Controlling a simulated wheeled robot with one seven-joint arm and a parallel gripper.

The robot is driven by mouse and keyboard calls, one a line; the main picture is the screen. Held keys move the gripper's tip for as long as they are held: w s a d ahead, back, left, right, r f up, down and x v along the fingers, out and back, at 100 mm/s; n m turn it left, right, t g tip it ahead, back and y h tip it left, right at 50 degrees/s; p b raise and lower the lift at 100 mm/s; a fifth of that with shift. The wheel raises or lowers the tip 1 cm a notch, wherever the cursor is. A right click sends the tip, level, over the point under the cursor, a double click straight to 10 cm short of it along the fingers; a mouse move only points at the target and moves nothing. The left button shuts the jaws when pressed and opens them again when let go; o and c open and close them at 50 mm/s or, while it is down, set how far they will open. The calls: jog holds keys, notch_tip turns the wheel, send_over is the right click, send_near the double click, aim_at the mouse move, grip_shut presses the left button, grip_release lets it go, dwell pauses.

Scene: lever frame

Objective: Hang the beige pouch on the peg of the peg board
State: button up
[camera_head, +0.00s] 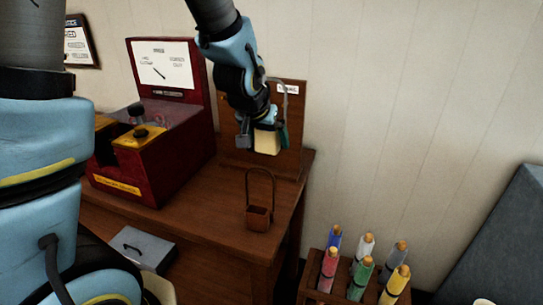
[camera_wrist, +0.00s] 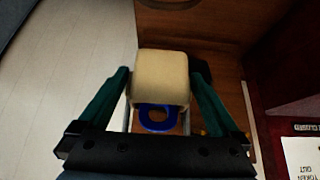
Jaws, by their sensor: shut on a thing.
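The beige pouch (camera_head: 267,142) is held up in front of the brown peg board (camera_head: 291,163), which stands on the wooden table. My gripper (camera_head: 265,128) is shut on it; in the wrist view the pouch (camera_wrist: 162,72) sits between the two green fingers of my gripper (camera_wrist: 160,85). A blue ring (camera_wrist: 157,120) shows at the pouch's near side. Brown wood (camera_wrist: 245,65) shows beyond the pouch in the wrist view. The peg cannot be made out; my arm and the pouch cover part of the board. Whether the pouch touches the board is unclear.
A small brown basket with a tall handle (camera_head: 259,216) stands on the table below the pouch. A red box with yellow parts (camera_head: 135,168) stands left of the board. A grey box (camera_head: 143,248) lies at front left. A rack of coloured tubes (camera_head: 346,290) stands at lower right.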

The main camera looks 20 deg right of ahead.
notch_tip(320, 180, down, 7)
jog(key=b, duration=0.3)
jog(key=w+d+f, duration=0.2)
jog(key=w+d, duration=0.5)
jog(key=w, duration=0.1)
jog(key=shift+d, duration=0.25)
dwell(1.3)
jog(key=shift+f, duration=0.1)
dwell(0.5)
jog(key=o, duration=0.8)
jog(key=s+a+b, duration=0.1)
jog(key=s+a, duration=0.3)
jog(key=shift+s+a, duration=0.25)
jog(key=shift+s, duration=0.1)
dwell(0.6)
